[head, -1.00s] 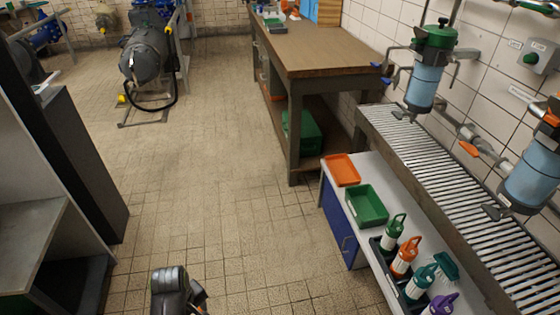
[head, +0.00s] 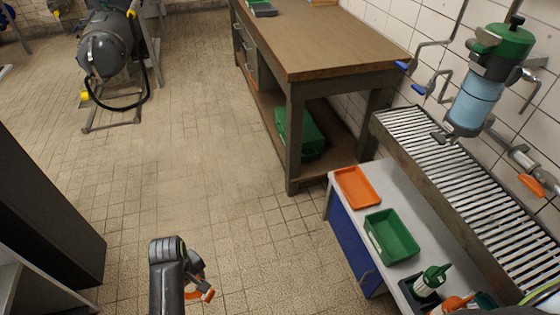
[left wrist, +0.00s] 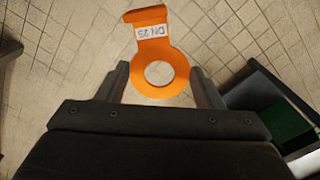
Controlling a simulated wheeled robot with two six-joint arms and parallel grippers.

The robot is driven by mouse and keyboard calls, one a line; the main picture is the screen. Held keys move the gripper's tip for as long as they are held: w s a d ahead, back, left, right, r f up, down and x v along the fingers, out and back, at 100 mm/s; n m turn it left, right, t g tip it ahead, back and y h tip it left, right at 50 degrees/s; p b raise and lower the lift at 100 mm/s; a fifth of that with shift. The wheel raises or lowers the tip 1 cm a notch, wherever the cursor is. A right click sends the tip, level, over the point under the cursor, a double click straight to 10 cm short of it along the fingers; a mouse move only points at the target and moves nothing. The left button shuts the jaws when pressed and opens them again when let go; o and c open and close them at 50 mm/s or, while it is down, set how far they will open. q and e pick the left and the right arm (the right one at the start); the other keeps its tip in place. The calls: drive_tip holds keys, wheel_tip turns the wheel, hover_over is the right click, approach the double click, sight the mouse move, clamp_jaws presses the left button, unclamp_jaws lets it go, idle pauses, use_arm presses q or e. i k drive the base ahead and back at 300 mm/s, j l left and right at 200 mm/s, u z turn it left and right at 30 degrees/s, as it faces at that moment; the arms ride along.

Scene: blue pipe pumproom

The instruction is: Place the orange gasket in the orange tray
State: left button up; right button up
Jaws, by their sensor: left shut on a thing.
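The orange gasket (left wrist: 178,80) is a flat ring with a tab that carries a white label reading "DN 25". My left gripper (left wrist: 160,82) is shut on it, with a finger at each side of the ring. In the head view the left gripper (head: 204,284) is at the bottom, above the tiled floor, and part of the gasket (head: 200,295) shows at it. The orange tray (head: 357,186) lies on the white top of a low cabinet, right of the gripper and apart from it. It looks empty. My right gripper is not in view.
A green tray (head: 391,236) sits just in front of the orange tray. A wooden workbench (head: 320,50) stands behind, a slatted grating (head: 465,180) to the right. The floor between gripper and cabinet is clear.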

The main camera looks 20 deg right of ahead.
sight(355, 188)
drive_tip(key=i+z, duration=0.3)
drive_tip(key=z, duration=0.15)
drive_tip(key=i+j+z, duration=0.15)
drive_tip(key=z, duration=0.3)
drive_tip(key=i+j+z, duration=0.25)
drive_tip(key=z, duration=0.2)
drive_tip(key=i+j+z, duration=0.25)
drive_tip(key=i+z, duration=0.2)
drive_tip(key=i+j+z, duration=0.45)
drive_tip(key=k+l, duration=0.05)
drive_tip(key=k, duration=0.05)
